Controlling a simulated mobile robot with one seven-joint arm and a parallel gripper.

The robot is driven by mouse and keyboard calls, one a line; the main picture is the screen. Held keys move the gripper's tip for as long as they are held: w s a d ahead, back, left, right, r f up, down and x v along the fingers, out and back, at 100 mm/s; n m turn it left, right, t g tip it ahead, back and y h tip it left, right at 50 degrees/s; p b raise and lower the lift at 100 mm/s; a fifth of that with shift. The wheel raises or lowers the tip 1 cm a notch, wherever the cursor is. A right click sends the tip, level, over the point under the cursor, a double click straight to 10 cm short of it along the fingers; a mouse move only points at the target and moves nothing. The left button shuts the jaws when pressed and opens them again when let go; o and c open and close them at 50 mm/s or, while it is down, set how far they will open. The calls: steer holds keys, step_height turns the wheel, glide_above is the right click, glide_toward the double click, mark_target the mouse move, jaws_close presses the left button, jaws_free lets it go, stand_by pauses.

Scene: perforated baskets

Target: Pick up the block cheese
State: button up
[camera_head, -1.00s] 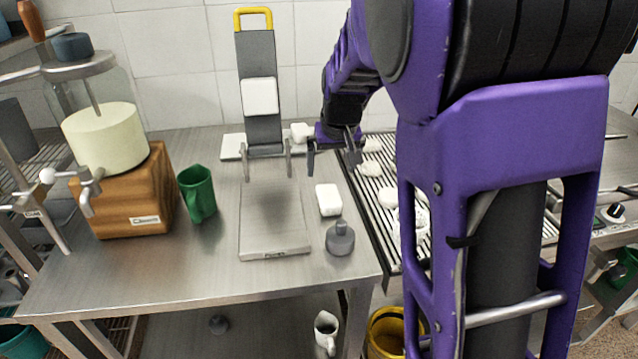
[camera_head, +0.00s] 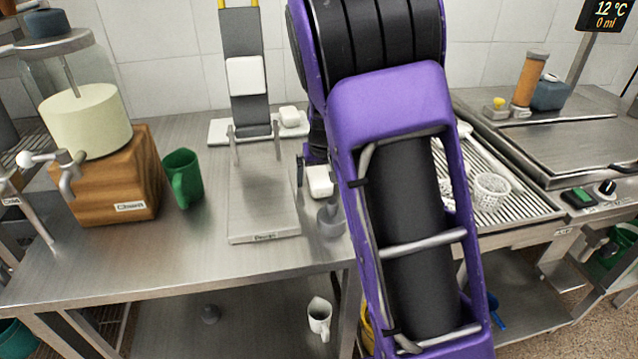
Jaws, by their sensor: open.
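A white block (camera_head: 320,182), which looks like block cheese, lies on the steel table just right of the press's base plate. My gripper (camera_head: 314,170) is open and down at this block. One dark finger shows at the block's left side; the other finger is hidden behind my purple arm. I cannot tell whether the fingers touch the block. Another white block (camera_head: 245,76) is on the upright grey board of the press. A third white block (camera_head: 290,116) lies at the back, near the foot of that board.
A grey knobbed weight (camera_head: 330,220) stands just in front of the block, partly behind my arm. The press's steel base plate (camera_head: 263,215) is to the left. A green mug (camera_head: 182,178) stands farther left. A slatted drain with a white perforated basket (camera_head: 491,190) lies right.

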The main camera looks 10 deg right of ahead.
steer(key=shift+c, duration=0.2)
steer(key=shift+r, duration=0.1)
jaws_close()
